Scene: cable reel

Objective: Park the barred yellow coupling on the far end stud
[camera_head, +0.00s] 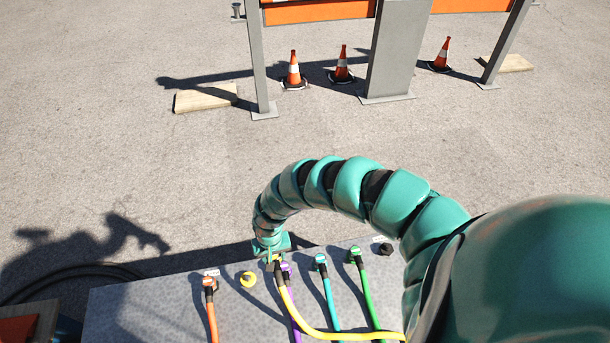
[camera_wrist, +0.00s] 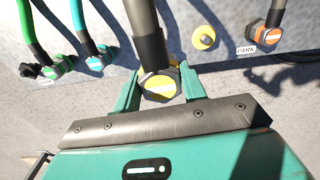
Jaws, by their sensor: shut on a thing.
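My gripper (camera_wrist: 161,72) is shut on a yellow coupling (camera_wrist: 158,86), with one teal finger on each side; a dark mark crosses its yellow face. In the head view the coupling (camera_head: 277,261) is partly under my gripper (camera_head: 273,250), and its yellow hose (camera_head: 300,318) runs down and right. I cannot tell whether it touches the panel. A dark, bare-looking stud (camera_head: 382,248) is at the panel's right end, beyond the green coupling (camera_head: 356,256); it also shows at the left in the wrist view (camera_wrist: 29,71).
Hoses cross the grey panel (camera_head: 130,310).

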